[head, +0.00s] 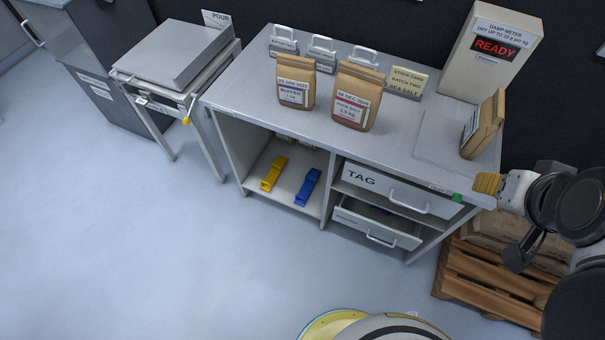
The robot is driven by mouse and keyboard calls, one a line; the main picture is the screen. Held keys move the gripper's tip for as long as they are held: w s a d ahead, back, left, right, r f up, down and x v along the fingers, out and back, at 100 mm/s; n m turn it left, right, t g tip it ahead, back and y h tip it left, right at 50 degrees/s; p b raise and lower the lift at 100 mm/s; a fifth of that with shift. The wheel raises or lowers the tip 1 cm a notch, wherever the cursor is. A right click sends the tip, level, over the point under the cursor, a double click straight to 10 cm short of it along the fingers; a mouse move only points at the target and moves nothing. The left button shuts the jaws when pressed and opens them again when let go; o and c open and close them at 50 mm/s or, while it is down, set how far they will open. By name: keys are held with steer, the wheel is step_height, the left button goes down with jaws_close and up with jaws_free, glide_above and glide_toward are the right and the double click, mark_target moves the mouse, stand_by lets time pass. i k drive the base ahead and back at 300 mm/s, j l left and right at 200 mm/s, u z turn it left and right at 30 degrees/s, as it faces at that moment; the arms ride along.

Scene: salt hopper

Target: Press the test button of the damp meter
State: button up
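The damp meter (460,72) is a pale upright box at the back right of the bench, and its display (495,49) reads READY in red. A flat plate (432,131) lies in front of it, with a brown labelled paper bag (483,126) at its right side. A green round button (457,197) sits on the bench's front edge beside a small label too small to read. My gripper (487,183) is at the bench's right front corner, right of the button and apart from it. Its tan ridged tip shows as one block, so its opening is unclear.
Two brown bags (296,82) (357,97) and a stock card (407,81) stand on the bench (235,92). A wooden pallet (480,285) is at lower right. The left floor is clear.

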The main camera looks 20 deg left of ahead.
mark_target(456, 198)
steer(key=k+l+u, duration=0.15)
steer(key=l+u, duration=0.2)
steer(key=u, duration=0.15)
steer(key=k+l+u, duration=0.2)
steer(key=u, duration=0.25)
steer(key=l+z, duration=0.25)
steer(key=k+l+z, duration=0.1)
steer(key=z, duration=0.15)
